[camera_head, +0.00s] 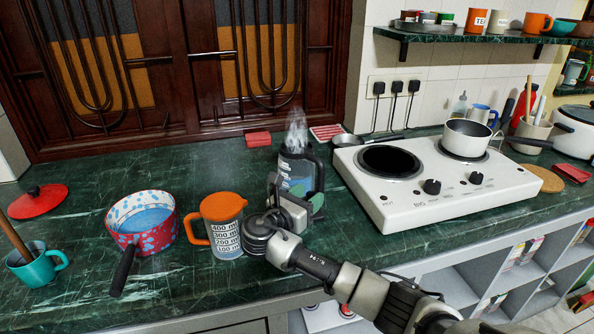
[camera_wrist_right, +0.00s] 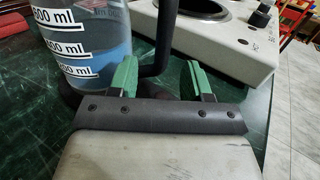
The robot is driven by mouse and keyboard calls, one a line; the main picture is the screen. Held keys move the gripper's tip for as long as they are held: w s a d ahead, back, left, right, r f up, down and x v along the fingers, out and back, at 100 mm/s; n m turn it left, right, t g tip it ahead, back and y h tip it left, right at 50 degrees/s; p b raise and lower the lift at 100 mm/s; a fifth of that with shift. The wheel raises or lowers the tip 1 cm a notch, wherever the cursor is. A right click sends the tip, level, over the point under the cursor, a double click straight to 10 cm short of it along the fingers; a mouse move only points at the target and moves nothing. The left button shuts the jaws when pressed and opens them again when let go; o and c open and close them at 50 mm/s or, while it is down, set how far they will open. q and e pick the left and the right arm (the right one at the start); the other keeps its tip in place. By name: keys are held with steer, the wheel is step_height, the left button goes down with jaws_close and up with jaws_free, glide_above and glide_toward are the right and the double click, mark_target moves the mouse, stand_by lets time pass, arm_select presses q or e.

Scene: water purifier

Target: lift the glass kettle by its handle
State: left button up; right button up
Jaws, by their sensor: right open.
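The glass kettle (camera_head: 297,178) stands upright on the green counter, left of the hob, with bluish water inside and steam above it. In the right wrist view its marked glass wall (camera_wrist_right: 80,45) fills the upper left, and its black handle (camera_wrist_right: 163,38) comes down just beyond the fingers. My right gripper (camera_head: 312,202) is at the kettle's near right side; its green fingers in the wrist view (camera_wrist_right: 153,78) are apart, with the handle appearing in the gap between them. I cannot tell whether a finger touches it. The gripper hides the kettle's lower part. My left gripper is out of view.
An orange-lidded measuring jug (camera_head: 224,238) stands close left of my right gripper. A red patterned pot (camera_head: 143,222) and teal mug (camera_head: 38,265) are further left. The white two-plate hob (camera_head: 405,205) is close right of the kettle.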

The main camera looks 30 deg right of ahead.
mark_target(318, 188)
steer(key=x, duration=0.5)
steer(key=shift+s+d, duration=0.1)
steer(key=shift+d, duration=0.1)
steer(key=shift+a, duration=0.1)
jaws_close()
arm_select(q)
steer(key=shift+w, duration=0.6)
arm_select(e)
steer(key=shift+r, duration=0.1)
